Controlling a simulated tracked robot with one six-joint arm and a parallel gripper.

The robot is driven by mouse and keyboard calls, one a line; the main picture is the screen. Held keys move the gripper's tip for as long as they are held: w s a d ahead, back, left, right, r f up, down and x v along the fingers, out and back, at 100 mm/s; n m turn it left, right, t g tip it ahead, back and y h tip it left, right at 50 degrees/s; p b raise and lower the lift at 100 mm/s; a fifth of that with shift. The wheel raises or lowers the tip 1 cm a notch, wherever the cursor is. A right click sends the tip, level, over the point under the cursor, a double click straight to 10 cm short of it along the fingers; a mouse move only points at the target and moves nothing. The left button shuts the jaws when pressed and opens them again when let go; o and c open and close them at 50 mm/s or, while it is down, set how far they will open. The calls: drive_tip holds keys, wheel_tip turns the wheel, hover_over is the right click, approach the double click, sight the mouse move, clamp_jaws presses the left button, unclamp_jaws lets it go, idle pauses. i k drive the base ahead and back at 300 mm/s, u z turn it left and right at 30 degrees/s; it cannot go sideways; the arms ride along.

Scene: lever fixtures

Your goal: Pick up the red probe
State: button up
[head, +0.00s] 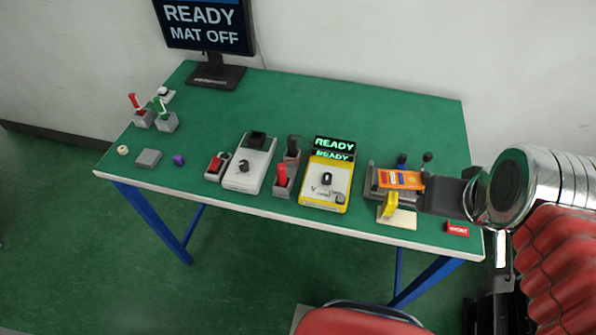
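A red probe (282,176) stands upright in a grey holder (284,190), just left of the yellow meter (326,184). A second red-handled item (134,102) stands tilted in a grey holder at the far left, beside a green-handled one (160,107). My gripper (428,195) reaches in from the right, beside the orange piece at the lever fixture and well right of the probe by the meter. Its fingers are dark and seen from above, so I cannot tell whether they are apart or touching the orange piece.
A black probe (292,147) stands behind the red one. A white-and-grey box (249,164) is to its left. The orange piece (400,179), a yellow part (390,204) and a red block (457,229) are at the right. A monitor (206,25) stands behind; the table's back middle is clear.

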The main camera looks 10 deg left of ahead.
sight(281, 173)
drive_tip(key=k, duration=1.3)
drive_tip(key=u, duration=0.25)
drive_tip(key=i, duration=0.75)
drive_tip(key=u, duration=1.05)
drive_tip(key=i, duration=0.85)
drive_tip(key=u, duration=0.45)
